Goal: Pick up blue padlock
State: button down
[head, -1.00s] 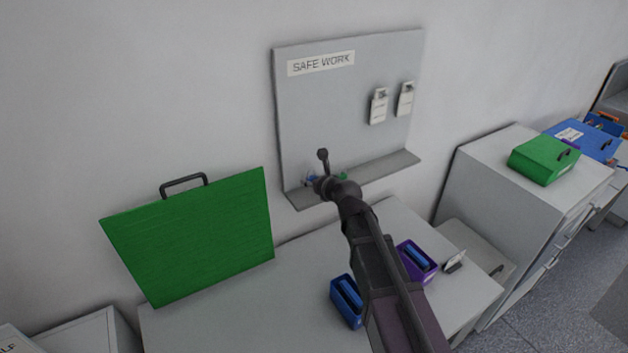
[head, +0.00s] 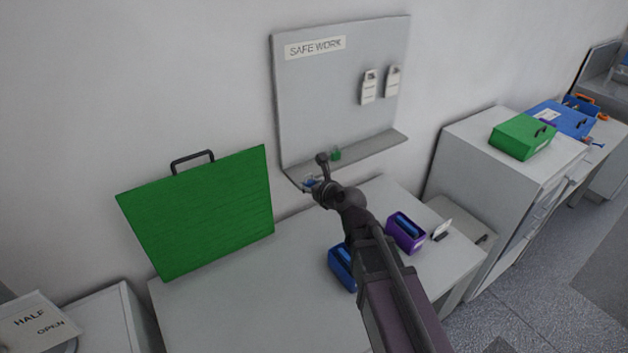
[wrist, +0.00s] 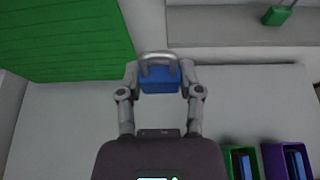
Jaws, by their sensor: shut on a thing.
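The blue padlock (wrist: 160,79) has a silver shackle and sits between the fingers of my gripper (wrist: 160,88) in the wrist view, with its shackle pointing away from my palm. My gripper is shut on its body.
The "SAFE WORK" board (head: 300,100) has a narrow shelf (head: 375,150) and two white tags. Below, a table (head: 230,300) holds a blue bin (head: 341,268) and a purple bin (head: 405,233). A green panel (head: 200,215) with a handle stands at the left.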

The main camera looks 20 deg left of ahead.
jog(key=shift+s, duration=0.35)
jog(key=shift+d, duration=0.1)
jog(key=shift+w+d, duration=0.15)
jog(key=shift+d, duration=0.05)
notch_tip(320, 180, down, 6)
jog(key=b, duration=0.5)
jog(key=shift+r+b, duration=0.15)
jog(key=shift+b, duration=0.2)
jog(key=shift+a, duration=0.15)
dwell(0.3)
